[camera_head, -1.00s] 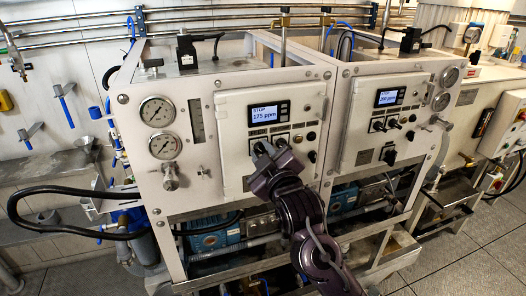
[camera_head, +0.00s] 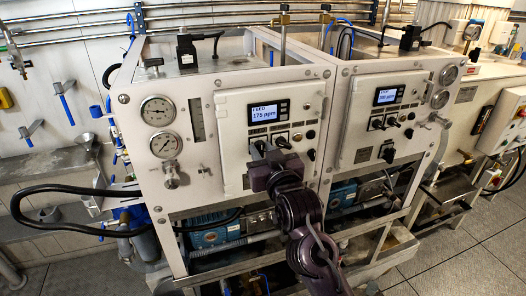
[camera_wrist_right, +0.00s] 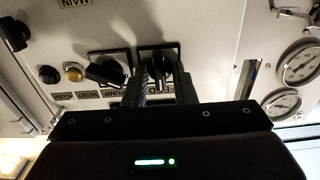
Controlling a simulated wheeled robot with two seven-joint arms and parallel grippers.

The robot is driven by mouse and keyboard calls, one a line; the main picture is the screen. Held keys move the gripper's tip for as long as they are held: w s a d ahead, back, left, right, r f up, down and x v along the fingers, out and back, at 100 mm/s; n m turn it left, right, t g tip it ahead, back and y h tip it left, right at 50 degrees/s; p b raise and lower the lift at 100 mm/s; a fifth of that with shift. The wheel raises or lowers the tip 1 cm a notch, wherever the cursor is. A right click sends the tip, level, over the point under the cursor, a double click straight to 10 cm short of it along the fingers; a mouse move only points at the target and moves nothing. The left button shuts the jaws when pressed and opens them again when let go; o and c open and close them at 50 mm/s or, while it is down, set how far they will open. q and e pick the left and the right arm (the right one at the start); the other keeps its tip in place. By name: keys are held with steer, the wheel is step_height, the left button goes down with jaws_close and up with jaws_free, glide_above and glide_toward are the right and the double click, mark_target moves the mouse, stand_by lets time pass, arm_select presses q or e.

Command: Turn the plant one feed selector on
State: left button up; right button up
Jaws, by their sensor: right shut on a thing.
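The plant one panel is the left white cabinet door (camera_head: 233,165), with a lit display (camera_head: 264,113) reading FEED and 175 ppm. My right gripper (camera_head: 262,151) is at the row of selectors below that display and covers part of it. In the right wrist view, my two dark fingers (camera_wrist_right: 161,88) stand on either side of a black selector knob (camera_wrist_right: 159,68) and are shut on it. That view is upside down, and the knob's label is hidden. A second black selector (camera_wrist_right: 106,72), marked PUMP, sits beside it, clear of the fingers. My left gripper is not in view.
The right unit has its own display (camera_head: 386,96) and black selectors. Pressure gauges (camera_head: 158,111) are at the left of plant one. A yellow button (camera_wrist_right: 74,74) and a black button (camera_wrist_right: 48,75) lie near the selectors. A black hose (camera_head: 60,190) loops at the left.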

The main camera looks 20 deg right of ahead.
stand_by(0.5)
steer(key=o, duration=0.7)
steer(key=s+b, duration=0.3)
steer(key=s, duration=0.4)
steer(key=shift+s+d, duration=0.1)
steer(key=shift+s, duration=0.3)
